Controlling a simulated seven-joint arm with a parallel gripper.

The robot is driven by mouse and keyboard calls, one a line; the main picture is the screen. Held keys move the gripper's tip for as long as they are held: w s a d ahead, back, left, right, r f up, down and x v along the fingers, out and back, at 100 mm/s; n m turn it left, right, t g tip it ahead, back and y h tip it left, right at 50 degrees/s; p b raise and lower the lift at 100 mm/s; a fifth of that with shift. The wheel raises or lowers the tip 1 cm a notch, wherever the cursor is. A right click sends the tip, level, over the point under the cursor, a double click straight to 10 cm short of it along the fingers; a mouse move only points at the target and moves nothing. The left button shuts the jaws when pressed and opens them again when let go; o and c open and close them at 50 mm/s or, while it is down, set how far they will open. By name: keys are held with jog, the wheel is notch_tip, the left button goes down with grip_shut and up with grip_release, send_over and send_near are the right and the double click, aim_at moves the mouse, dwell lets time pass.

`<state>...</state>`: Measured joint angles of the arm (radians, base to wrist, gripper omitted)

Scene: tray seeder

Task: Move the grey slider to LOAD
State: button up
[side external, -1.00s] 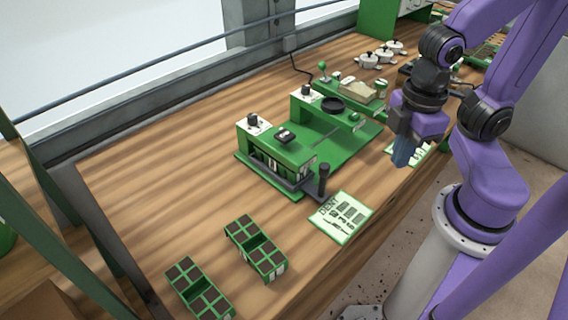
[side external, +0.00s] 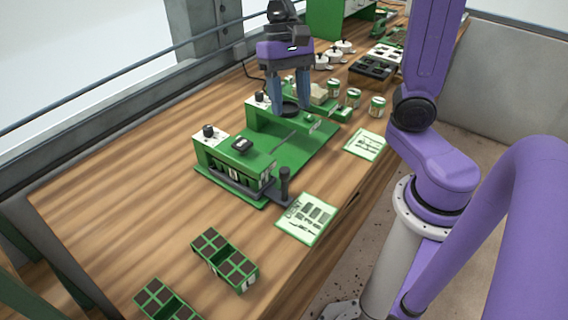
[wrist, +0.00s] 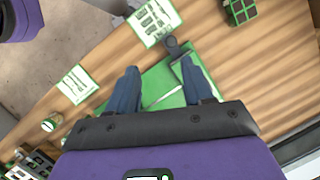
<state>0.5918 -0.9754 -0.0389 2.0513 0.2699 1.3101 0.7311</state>
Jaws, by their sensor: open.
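The green seeder (side external: 290,150) stands on the wooden bench, with a front block (side external: 226,152) and a rear block. A dark grey slider (side external: 237,186) runs low along the front block, with an upright black handle (side external: 284,182) at its right end. The handle also shows in the wrist view (wrist: 173,43), beyond my fingertips. I cannot read a LOAD mark.
Printed cards (side external: 307,218) lie right of the seeder. Green cell trays (side external: 225,259) sit at the front. Small tins (side external: 378,107), white-lidded pots and a black tray (side external: 372,69) stand at the back right. The bench left of the seeder is clear.

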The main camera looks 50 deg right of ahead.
aim_at(284, 168)
jog(key=a+f+m, duration=0.1)
jog(key=f, duration=0.4)
jog(key=a+f+m, duration=0.1)
jog(key=f, duration=0.3)
jog(key=s+a+f+m+y, duration=0.1)
jog(key=f+m, duration=0.1)
jog(key=f, duration=0.3)
jog(key=shift+s+a+f, duration=0.1)
jog(key=shift+a+f, duration=0.15)
jog(key=shift+f, duration=0.05)
